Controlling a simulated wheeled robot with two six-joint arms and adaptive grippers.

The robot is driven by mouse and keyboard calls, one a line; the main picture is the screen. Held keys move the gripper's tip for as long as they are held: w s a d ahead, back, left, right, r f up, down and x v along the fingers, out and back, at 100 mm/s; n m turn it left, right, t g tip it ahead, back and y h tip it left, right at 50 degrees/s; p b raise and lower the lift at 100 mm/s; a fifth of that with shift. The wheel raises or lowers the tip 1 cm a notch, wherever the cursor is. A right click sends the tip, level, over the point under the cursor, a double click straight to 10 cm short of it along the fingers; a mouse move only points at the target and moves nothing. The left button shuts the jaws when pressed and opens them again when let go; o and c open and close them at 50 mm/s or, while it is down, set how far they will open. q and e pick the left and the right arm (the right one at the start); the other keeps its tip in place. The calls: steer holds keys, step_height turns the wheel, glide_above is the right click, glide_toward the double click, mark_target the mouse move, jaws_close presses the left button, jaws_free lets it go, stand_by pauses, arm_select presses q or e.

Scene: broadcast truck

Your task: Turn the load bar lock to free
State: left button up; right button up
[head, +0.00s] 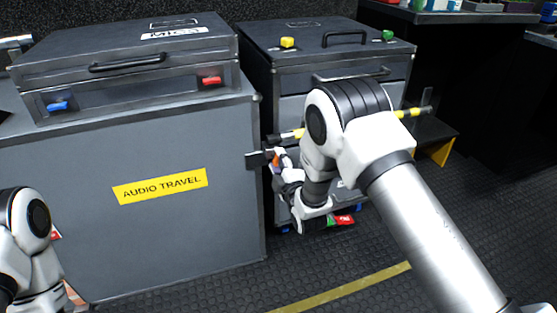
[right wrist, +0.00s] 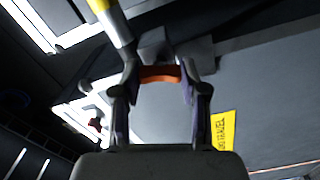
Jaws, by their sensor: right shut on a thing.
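My right gripper (head: 282,165) is shut on the orange handle, with a fingertip at each side in the right wrist view (right wrist: 162,84). My right arm hides the middle of the bar. The lock's markings cannot be read. Only part of my left arm shows, at lower left.
The grey "AUDIO TRAVEL" case (head: 200,228) stands left, with a lidded mixer case (head: 130,58) on top. The drawer case (head: 290,60) stands behind my right arm. A green and red piece (head: 342,220) shows low beside it.

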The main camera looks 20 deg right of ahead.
steer(key=shift+n, duration=1.1)
steer(key=o, duration=1.1)
steer(key=shift+o, duration=0.2)
steer(key=s, duration=1.2)
steer(key=shift+d, duration=0.15)
steer(key=shift+f, duration=0.15)
